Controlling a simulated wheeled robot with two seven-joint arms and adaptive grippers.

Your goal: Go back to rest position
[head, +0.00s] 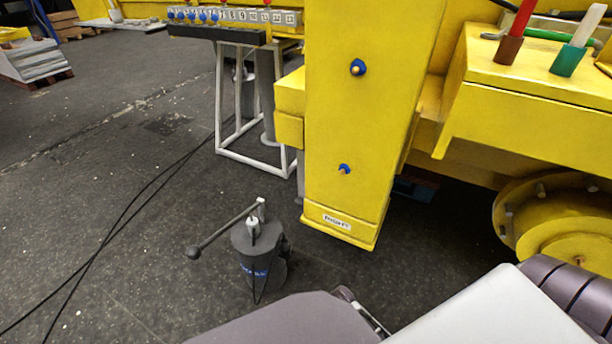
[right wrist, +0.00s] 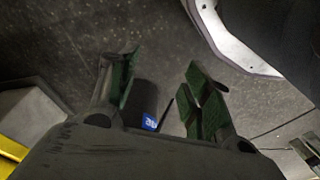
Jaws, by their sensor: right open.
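My right gripper (right wrist: 163,66) shows in the right wrist view with its two green-padded fingers spread apart and nothing held between them. Behind the gap lies a dark cylinder with a blue label (right wrist: 150,122), which looks like the grey hand pump (head: 258,252). In the head view that pump stands on the floor, its lever reaching to the left.
A yellow boom (head: 350,110) with two blue-collared pins stands above the pump. A white frame stand (head: 222,100) is behind it, under a numbered panel (head: 235,16). Black cables (head: 120,215) cross the otherwise open floor at left.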

